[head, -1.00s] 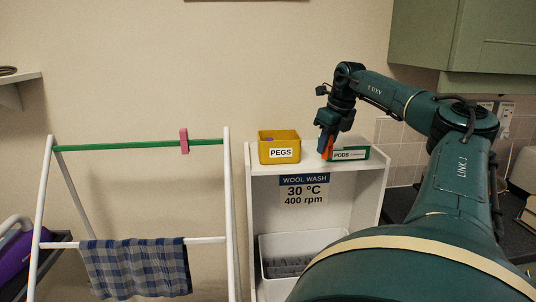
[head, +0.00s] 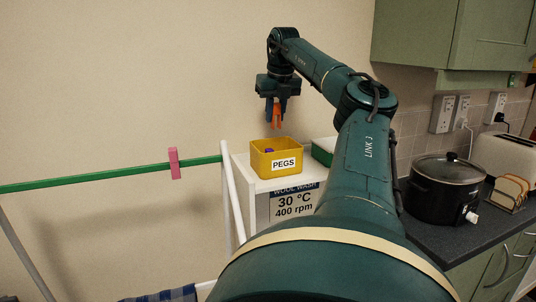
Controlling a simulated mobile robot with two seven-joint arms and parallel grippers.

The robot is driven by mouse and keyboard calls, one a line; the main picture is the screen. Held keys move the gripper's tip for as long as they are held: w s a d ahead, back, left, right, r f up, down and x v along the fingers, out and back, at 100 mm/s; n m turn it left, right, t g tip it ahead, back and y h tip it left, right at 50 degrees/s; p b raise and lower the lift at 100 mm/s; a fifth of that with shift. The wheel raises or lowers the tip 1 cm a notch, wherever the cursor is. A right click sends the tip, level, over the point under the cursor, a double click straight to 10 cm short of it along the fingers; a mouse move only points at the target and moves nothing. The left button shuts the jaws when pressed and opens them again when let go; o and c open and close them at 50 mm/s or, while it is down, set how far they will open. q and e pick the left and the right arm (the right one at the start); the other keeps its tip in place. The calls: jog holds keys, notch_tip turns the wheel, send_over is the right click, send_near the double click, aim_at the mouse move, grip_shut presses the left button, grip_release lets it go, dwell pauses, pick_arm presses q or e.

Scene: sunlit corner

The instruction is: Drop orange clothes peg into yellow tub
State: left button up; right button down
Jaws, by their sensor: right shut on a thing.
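The orange clothes peg (head: 277,116) hangs between the fingers of my right gripper (head: 277,110), which is shut on it. The gripper points down and is above the yellow tub (head: 264,165), with a gap between the peg and the rim. The tub is labelled PEGS and stands on top of the white shelf unit. A small purple thing (head: 268,150) shows inside the tub; the rest of its inside is hidden by the front wall. My left gripper does not show.
A green box (head: 322,151) stands right of the tub, partly behind my arm. A pink peg (head: 174,163) is clipped on the green rail (head: 110,179) at left. A black slow cooker (head: 440,190) and toaster (head: 508,157) stand on the right counter.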

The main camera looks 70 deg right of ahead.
notch_tip(320, 180, down, 7)
jog(key=b, duration=0.3)
jog(key=shift+f, duration=0.15)
jog(key=shift+f+b, duration=0.25)
jog(key=shift+b, duration=0.1)
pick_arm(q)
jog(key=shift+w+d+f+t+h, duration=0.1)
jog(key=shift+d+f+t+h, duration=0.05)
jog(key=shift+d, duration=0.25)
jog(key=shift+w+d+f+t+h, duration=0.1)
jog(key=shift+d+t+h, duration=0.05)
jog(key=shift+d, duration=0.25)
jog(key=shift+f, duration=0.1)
pick_arm(e)
jog(key=shift+f+b, duration=0.3)
jog(key=shift+f, duration=0.1)
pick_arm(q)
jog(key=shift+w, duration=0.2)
pick_arm(e)
jog(key=shift+f, duration=0.2)
